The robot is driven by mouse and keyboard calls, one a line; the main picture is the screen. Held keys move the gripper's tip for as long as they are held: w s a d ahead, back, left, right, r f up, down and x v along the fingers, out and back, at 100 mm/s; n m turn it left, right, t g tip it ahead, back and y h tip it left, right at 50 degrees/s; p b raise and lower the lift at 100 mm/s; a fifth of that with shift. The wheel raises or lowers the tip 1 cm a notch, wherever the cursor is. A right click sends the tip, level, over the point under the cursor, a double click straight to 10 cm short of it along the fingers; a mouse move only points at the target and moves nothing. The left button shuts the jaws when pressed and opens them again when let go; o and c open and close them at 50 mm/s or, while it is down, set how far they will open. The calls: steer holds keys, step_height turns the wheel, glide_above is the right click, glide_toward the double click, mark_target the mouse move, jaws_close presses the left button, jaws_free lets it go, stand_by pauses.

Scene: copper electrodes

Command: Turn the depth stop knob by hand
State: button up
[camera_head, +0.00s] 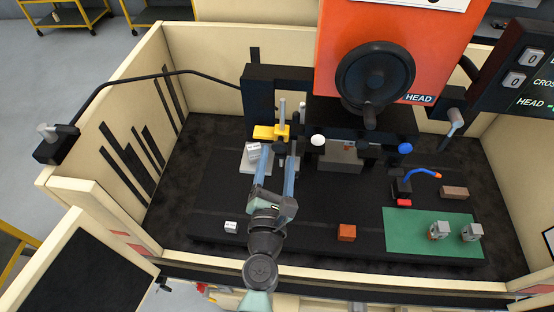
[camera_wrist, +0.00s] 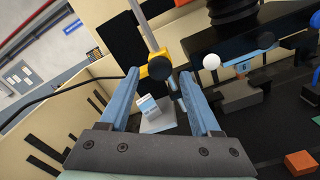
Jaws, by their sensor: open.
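A yellow block (camera_wrist: 155,60) is mounted on an upright metal rod, and a round black knob (camera_wrist: 160,69) faces me from it; I take this as the depth stop knob. The yellow block also shows in the head view (camera_head: 265,132), left of the orange machine head. My gripper (camera_wrist: 160,76) is open, with its two blue fingers spread. In the wrist view the knob appears between the fingertips, and the gap in depth is hard to judge. In the head view my gripper (camera_head: 279,150) is just in front of the yellow block, and its fingers partly hide the knob area.
A pale labelled block (camera_head: 253,152) sits on a light plate just left of my fingers. The orange head (camera_head: 390,35) with a black handwheel (camera_head: 374,75) stands to the right.

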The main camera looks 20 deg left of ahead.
steer(key=shift+m, duration=0.9)
steer(key=shift+w, duration=0.1)
steer(key=shift+x, duration=0.95)
steer(key=c, duration=1)
steer(key=n, duration=0.2)
steer(key=shift+n, duration=0.3)
steer(key=o, duration=1.1)
steer(key=shift+n, duration=0.3)
